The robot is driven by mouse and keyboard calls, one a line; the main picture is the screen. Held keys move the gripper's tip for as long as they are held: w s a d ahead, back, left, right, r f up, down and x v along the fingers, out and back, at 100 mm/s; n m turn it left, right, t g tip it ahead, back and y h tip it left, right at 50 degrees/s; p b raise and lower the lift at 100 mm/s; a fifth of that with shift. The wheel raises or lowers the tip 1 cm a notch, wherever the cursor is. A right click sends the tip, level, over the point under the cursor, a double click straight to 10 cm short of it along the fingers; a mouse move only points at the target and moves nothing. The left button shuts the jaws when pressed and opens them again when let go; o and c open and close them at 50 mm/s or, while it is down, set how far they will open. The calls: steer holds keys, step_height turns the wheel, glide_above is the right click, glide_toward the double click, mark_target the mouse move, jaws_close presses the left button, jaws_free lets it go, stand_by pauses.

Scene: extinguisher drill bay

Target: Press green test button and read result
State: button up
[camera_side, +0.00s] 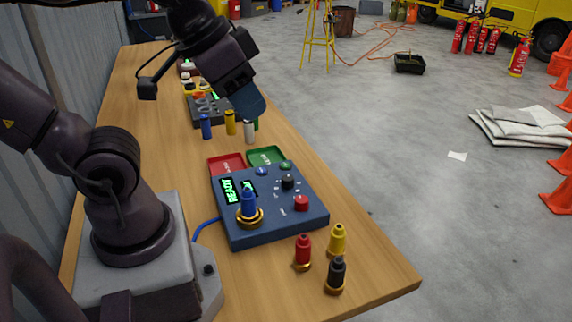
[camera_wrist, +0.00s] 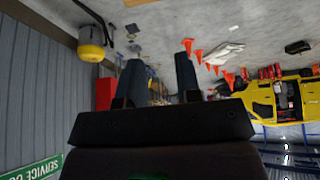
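The blue tester box (camera_side: 265,225) sits on the wooden bench in the side view. Its lit green display (camera_side: 231,190) appears to read READY. A green button (camera_side: 286,166) is at its far edge, beside a blue button (camera_side: 262,171). A black knob (camera_side: 288,182) and a red button (camera_side: 301,203) are nearer. A blue cylinder (camera_side: 248,203) stands upright in a brass ring on the box. My gripper (camera_side: 250,105) is in the air beyond the box, apart from the button. In the wrist view its two fingers (camera_wrist: 159,80) are spread with nothing between them.
A red tray (camera_side: 227,163) and a green tray (camera_side: 266,156) lie behind the box. Several coloured cylinders stand beyond them, near a dark panel (camera_side: 205,110). Red (camera_side: 303,249), yellow (camera_side: 337,240) and black (camera_side: 336,271) cylinders stand in front, near the bench edge.

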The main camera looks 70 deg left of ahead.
jaws_close()
stand_by(1.4)
